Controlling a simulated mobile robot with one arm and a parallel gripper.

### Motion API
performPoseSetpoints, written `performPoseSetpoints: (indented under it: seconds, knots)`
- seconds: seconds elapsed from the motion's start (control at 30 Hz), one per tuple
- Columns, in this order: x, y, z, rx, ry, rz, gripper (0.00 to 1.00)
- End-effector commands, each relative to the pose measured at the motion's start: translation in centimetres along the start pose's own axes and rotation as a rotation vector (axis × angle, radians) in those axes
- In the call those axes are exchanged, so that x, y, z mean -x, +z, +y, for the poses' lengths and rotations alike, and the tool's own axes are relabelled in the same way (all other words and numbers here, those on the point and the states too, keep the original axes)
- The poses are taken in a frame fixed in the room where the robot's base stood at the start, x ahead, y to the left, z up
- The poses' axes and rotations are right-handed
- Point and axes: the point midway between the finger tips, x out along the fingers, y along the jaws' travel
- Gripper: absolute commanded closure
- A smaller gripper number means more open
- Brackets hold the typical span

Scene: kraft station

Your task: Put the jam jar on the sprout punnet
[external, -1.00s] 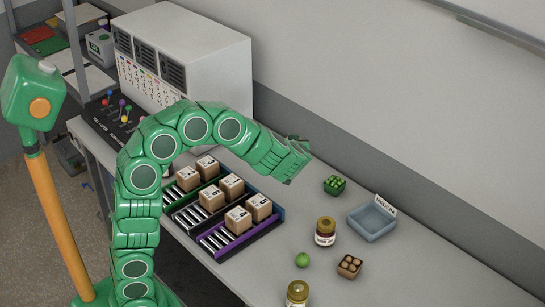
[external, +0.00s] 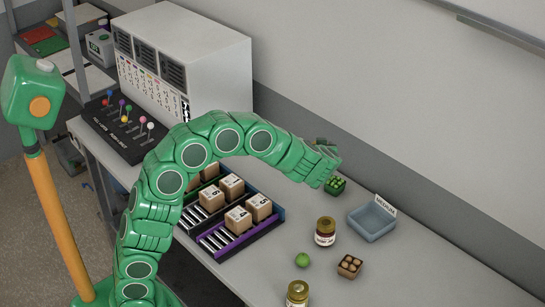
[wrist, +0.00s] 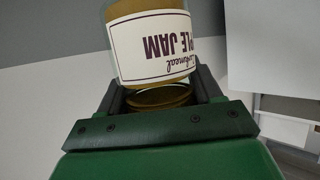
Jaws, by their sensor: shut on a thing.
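My gripper (external: 328,163) is shut on the jam jar (wrist: 152,45), which has a gold lid and a white label reading "JAM". In the wrist view the jar stands beyond the fingers (wrist: 158,88), its lid between them and its label upside down. In the external view I cannot make out the held jar behind my gripper. The sprout punnet (external: 336,188), a small green tray of green sprouts, is on the bench. My gripper overlaps its upper edge in the picture; the height above it is unclear.
Two other gold-lidded jars (external: 325,234) (external: 297,294), a green ball-shaped fruit (external: 302,260) and a brown punnet (external: 350,267) stand in front. A blue-grey tray (external: 372,236) marked "MEDIUM" is at right. Boxes on roller lanes (external: 238,219) lie left. The wall is behind.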

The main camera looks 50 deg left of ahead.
Motion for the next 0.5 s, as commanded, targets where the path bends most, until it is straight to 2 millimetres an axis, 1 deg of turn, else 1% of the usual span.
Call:
performPoseSetpoints:
  seconds: [0.03,0.37,0.5]
  knots:
    - [-0.5,0.0,0.4,0.002,-0.001,0.002,1.00]
    - [-3.4,0.6,3.0,0.002,0.001,0.000,1.00]
    - [-4.6,1.4,3.7,0.002,0.000,0.001,1.00]
